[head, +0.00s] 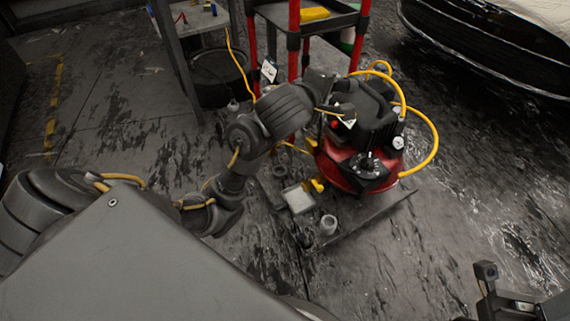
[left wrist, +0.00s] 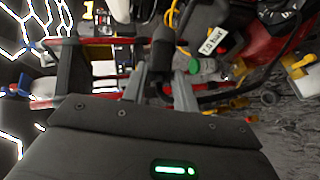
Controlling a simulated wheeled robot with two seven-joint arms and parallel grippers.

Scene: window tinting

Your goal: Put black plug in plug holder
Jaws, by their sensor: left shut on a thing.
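My left arm reaches across the head view to the red and black compressor (head: 345,165). My left gripper (head: 338,112) is at the upper left side of the compressor. I cannot make out the plug holder for certain. Part of my right gripper (head: 505,295) shows at the lower right, away from the compressor.
A red and black cart (head: 292,45) stands behind the compressor. Yellow hoses (head: 433,150) loop around the compressor's right side. A small grey cup (head: 328,225) and a pale square piece (head: 298,199) are in front of it. The floor at right is clear.

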